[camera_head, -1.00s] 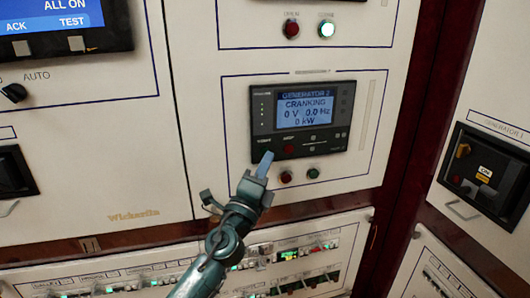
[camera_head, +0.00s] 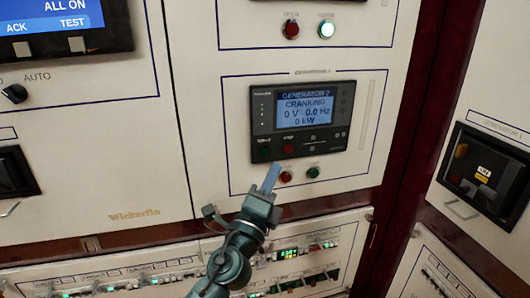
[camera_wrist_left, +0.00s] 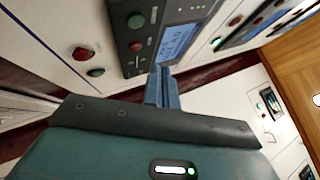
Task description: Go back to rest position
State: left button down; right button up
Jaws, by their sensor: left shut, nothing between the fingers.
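My left gripper (camera_head: 271,177) is shut with nothing between its fingers. In the head view its fingertips are just below the generator 2 controller (camera_head: 303,121), left of the red button (camera_head: 286,176) under it. The controller is a dark unit with a lit screen reading "CRANKING", 0 V, 0.0 Hz, 0 kW. In the left wrist view the gripper's blue fingers (camera_wrist_left: 161,85) point toward the panel, with the controller (camera_wrist_left: 165,35) beyond them. I cannot tell the exact gap to the panel. My right gripper is not in view.
A row of breakers (camera_head: 290,254) runs along the bottom of the cabinet, behind my left arm. Another controller (camera_head: 62,25) is at the top left. A dark breaker unit (camera_head: 485,172) with a handle is on the right panel. A dark red post (camera_head: 425,110) separates the panels.

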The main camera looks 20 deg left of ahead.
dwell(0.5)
pick_arm(q)
jog(key=s+f+n+g+y+p, duration=0.1)
jog(key=s+f+n+g, duration=0.3)
jog(key=f, duration=0.5)
jog(key=s+f+n+g+p, duration=0.15)
jog(key=s+f+n, duration=0.25)
jog(key=f+n, duration=0.45)
jog(key=s+d+f+n+g+h, duration=0.1)
jog(key=s+f+n+g, duration=0.5)
jog(key=s+f, duration=0.7)
jog(key=shift+s+d+n+g+h, duration=0.3)
jog(key=shift+s+n+h, duration=0.3)
jog(key=shift+s, duration=0.6)
jog(key=shift+a, duration=0.1)
dwell(2.5)
